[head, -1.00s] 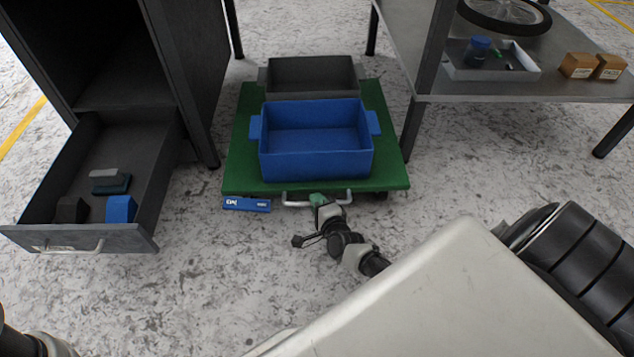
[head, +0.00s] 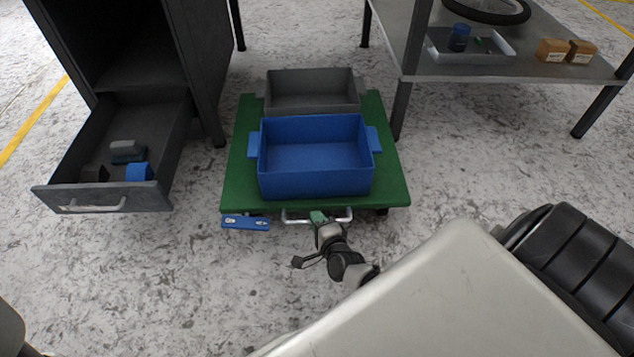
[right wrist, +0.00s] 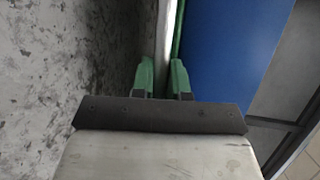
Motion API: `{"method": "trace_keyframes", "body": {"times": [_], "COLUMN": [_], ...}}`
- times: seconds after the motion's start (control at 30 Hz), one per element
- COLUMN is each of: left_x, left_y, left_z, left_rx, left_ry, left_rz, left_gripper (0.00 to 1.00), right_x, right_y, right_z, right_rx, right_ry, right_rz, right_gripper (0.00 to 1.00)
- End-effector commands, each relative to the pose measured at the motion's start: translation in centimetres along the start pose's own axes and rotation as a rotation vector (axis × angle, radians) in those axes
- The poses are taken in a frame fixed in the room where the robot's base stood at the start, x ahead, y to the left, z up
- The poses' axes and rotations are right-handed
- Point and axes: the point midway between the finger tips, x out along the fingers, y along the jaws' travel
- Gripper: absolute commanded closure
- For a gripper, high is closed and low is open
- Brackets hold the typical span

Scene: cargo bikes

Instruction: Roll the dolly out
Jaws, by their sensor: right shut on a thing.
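The green dolly (head: 393,165) stands on the floor between the drawer cabinet and the table. It carries a blue bin (head: 315,184) in front and a grey bin (head: 312,101) behind it. A silver handle (head: 295,219) runs along the dolly's front edge. My right gripper (head: 318,216) is shut on this handle. In the right wrist view the green fingertips (right wrist: 165,78) close around the pale handle bar (right wrist: 162,45), with the blue bin (right wrist: 225,50) just to the right. My left gripper does not show.
A dark cabinet (head: 188,60) with its drawer (head: 100,198) pulled open stands left, holding several blocks. A metal table (head: 480,76) with a tray, small boxes and a wheel stands right. A blue tag (head: 245,222) is at the dolly's front left. The floor (head: 190,270) in front is clear.

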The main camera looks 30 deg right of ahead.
Motion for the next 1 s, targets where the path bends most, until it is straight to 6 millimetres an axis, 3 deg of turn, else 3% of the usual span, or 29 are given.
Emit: {"method": "trace_keyframes", "body": {"times": [0.33, 0.37, 0.5, 0.83, 0.9, 1.0], "left_x": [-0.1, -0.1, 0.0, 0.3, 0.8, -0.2], "left_y": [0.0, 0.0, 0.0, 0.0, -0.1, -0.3], "left_z": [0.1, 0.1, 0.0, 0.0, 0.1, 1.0], "left_rx": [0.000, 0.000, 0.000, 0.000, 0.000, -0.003], "left_ry": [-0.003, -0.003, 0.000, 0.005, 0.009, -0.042], "left_rz": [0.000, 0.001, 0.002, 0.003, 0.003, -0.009], "left_gripper": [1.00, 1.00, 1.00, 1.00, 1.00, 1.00], "right_x": [-0.1, -0.1, -0.1, -0.1, -0.2, -0.4], "right_y": [0.1, 0.1, 0.1, -0.3, -0.8, -2.0], "right_z": [0.0, 0.0, 0.0, 0.0, 0.1, 0.1], "right_rx": [-0.002, -0.002, -0.001, 0.000, 0.000, 0.000], "right_ry": [0.000, 0.000, 0.000, 0.000, 0.000, 0.001], "right_rz": [0.001, 0.001, 0.001, 0.000, -0.001, -0.001], "right_gripper": [1.00, 0.84, 0.62, 0.61, 0.61, 0.61]}}
